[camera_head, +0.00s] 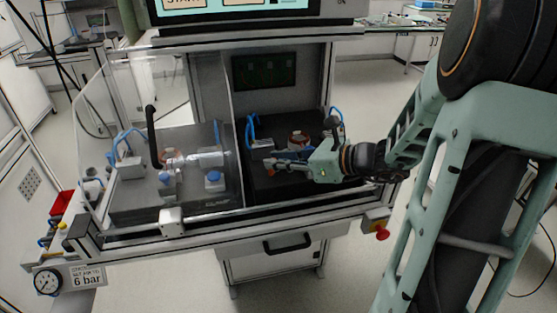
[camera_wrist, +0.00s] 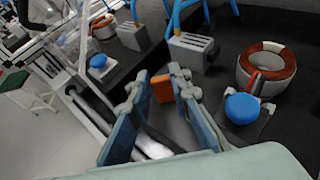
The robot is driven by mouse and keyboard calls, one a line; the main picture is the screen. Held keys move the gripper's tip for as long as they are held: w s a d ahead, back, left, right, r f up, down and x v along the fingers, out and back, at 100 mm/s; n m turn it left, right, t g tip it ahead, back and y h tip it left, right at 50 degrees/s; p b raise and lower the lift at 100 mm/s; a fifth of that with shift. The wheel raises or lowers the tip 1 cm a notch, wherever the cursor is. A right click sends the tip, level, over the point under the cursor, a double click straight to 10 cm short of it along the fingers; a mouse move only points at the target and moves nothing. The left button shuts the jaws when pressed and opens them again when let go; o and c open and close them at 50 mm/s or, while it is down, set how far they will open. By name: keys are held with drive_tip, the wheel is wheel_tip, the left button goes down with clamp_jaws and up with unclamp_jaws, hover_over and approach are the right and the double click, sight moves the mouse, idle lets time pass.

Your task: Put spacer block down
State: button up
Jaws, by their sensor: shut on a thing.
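My gripper (camera_head: 268,165) reaches into the right-hand bay of the test bench, low over the dark bench surface (camera_head: 257,186). In the wrist view, my gripper (camera_wrist: 153,84) is shut on a small orange block (camera_wrist: 162,89), which I take to be the spacer block. The block sits between the fingertips.
A stator with a copper ring (camera_wrist: 268,62) stands to the right, with a blue knob (camera_wrist: 242,108) in front. A grey connector block (camera_wrist: 193,50) with blue hoses is behind. A clear panel (camera_head: 237,125) divides the bays.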

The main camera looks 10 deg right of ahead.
drive_tip(key=shift+f, duration=0.2)
drive_tip(key=o, duration=0.8)
drive_tip(key=shift+r, duration=0.1)
drive_tip(key=shift+s+d+r, duration=0.15)
drive_tip(key=shift+d+r, duration=0.05)
drive_tip(key=shift+r, duration=0.1)
drive_tip(key=p+v, duration=0.1)
drive_tip(key=v, duration=1)
drive_tip(key=shift+s+d+p, duration=0.15)
drive_tip(key=shift+s+p, duration=0.05)
drive_tip(key=shift+p, duration=0.1)
